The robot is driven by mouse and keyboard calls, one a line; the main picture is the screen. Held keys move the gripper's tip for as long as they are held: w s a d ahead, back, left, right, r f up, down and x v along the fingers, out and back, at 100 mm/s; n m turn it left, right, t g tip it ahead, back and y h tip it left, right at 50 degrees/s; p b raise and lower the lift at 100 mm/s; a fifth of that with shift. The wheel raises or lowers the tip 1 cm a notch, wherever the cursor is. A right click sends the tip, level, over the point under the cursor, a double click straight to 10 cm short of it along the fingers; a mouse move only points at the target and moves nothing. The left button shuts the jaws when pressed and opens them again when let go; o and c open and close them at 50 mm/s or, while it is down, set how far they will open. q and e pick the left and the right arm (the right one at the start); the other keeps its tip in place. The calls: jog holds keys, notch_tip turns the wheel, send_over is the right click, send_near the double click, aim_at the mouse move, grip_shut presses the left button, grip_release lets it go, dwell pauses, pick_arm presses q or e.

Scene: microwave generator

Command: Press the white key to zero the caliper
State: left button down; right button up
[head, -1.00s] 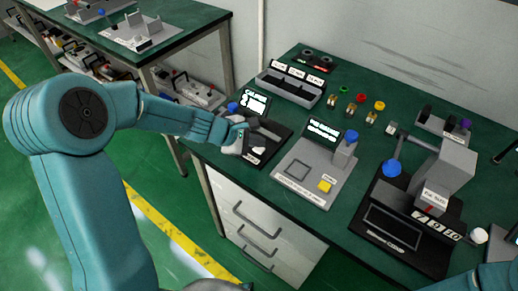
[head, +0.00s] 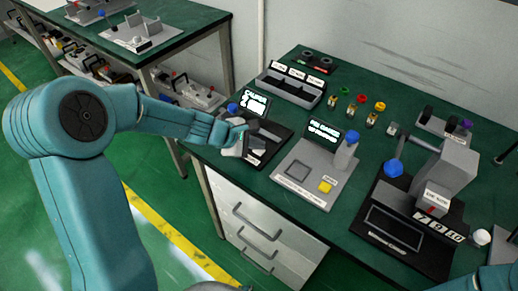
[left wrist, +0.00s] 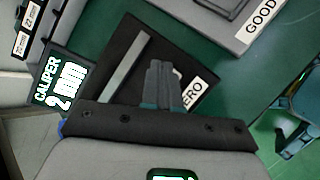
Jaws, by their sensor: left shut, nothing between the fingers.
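The caliper station has a dark base (head: 275,150) and a lit screen (head: 254,104); it stands at the near left of the green bench. In the left wrist view the screen (left wrist: 62,88) reads CALIPER and a 2 mm value. A white ZERO label (left wrist: 196,92) lies on the dark base, partly covered by my fingers. The white key is mostly hidden behind the fingertips; I cannot tell whether they touch it. My left gripper (head: 243,129) is shut and empty over the station, and its fingers (left wrist: 162,78) show in the wrist view. My right gripper is out of view.
A grey gauge unit (head: 310,175) with a yellow key (head: 325,187) stands to the right. A black-based machine with a blue ball (head: 393,168) is further right. A grey tray (head: 290,86) and several small coloured-top parts are behind.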

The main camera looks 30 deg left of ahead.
aim_at(255, 152)
pick_arm(q)
jog(key=shift+f, duration=0.1)
dwell(0.4)
jog(key=shift+r+p, duration=0.6)
jog(key=shift+r, duration=0.25)
notch_tip(255, 152, up, 5)
jog(key=p, duration=0.4)
jog(key=shift+p, duration=0.35)
jog(key=shift+s+a, duration=0.1)
jog(key=shift+s, duration=0.05)
dwell(0.3)
